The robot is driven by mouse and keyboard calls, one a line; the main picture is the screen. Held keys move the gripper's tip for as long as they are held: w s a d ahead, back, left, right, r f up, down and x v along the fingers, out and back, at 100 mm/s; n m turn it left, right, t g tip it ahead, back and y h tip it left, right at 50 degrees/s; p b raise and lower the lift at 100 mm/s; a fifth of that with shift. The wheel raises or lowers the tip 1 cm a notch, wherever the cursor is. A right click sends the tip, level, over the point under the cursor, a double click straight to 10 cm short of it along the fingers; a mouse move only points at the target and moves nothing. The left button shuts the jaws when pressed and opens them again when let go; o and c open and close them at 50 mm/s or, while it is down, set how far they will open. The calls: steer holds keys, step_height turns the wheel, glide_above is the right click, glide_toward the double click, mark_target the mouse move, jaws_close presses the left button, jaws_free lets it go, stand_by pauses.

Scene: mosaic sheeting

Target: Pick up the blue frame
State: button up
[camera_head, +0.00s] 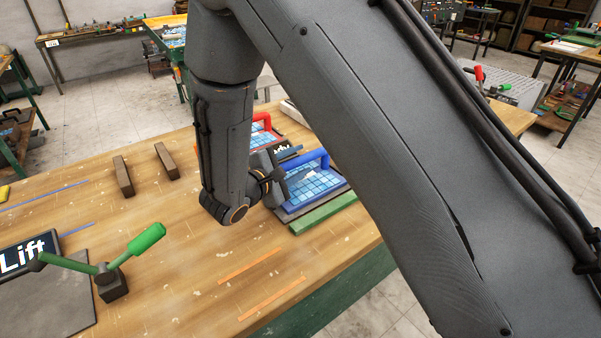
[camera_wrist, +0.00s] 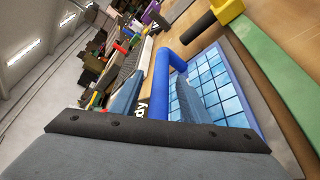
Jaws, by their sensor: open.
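The blue frame (camera_head: 340,183) lies on the wooden table beyond my arm, with blue and white tiles and a raised blue handle (camera_head: 310,160). My gripper (camera_head: 277,181) is close to its left side, partly hidden behind my wrist. Whether a finger touches the frame cannot be told.
A red-handled frame (camera_head: 262,122) and a dark sign ending in "dy" (camera_head: 282,153) stand behind. A green strip (camera_head: 322,213) runs along the blue frame's front. A green-handled lever (camera_head: 112,282) and a "Lift" sign (camera_head: 28,256) are at left.

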steer(key=shift+w+d+f, duration=0.15)
steer(key=shift+w+d, duration=0.25)
steer(key=shift+w, duration=0.05)
jaws_close()
